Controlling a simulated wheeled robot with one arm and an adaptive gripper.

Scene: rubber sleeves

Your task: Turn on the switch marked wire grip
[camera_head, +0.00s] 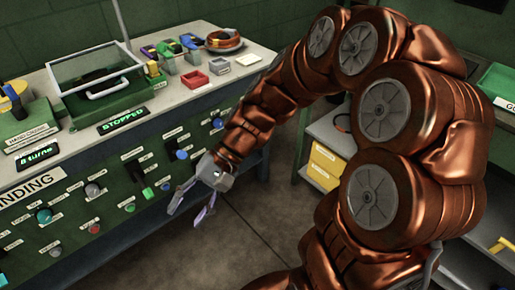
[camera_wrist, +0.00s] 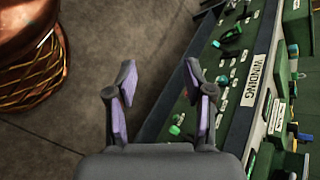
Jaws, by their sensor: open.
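The green control panel (camera_head: 70,205) carries several switches, knobs and buttons with small white labels. I cannot read which label says wire grip. A grey knob (camera_head: 93,190), a teal knob (camera_head: 44,215) and a red button (camera_head: 95,229) sit further left. My gripper (camera_head: 187,215) is open and empty, in front of the panel and apart from it. In the wrist view its purple-padded fingers (camera_wrist: 160,75) are spread, with the panel to their right.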

